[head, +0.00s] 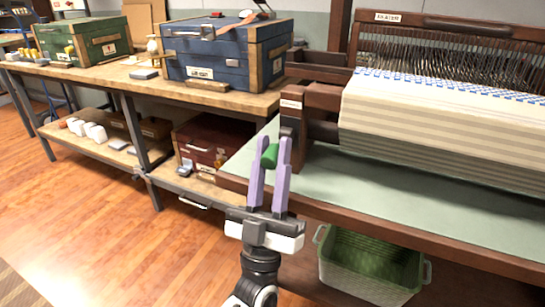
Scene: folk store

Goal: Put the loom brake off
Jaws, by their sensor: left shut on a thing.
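The loom (322,98) stands on the green-topped table at the right, with striped cloth (430,120) over its front beam. A small green grip (270,156), apparently the handle of the loom brake, sits by the loom's near left corner. My left gripper (271,150) comes up from the bottom of the head view, and its two lilac fingers are shut on this green grip. The rest of the brake is hidden or too small to make out, so its position cannot be told. My right gripper is not in view.
The green tabletop (400,195) has a dark wooden edge close to my left gripper. A green-lined basket (368,262) stands below it. A workbench (150,88) at the left holds a blue chest (215,55) and a green chest (85,40). The wooden floor at left is clear.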

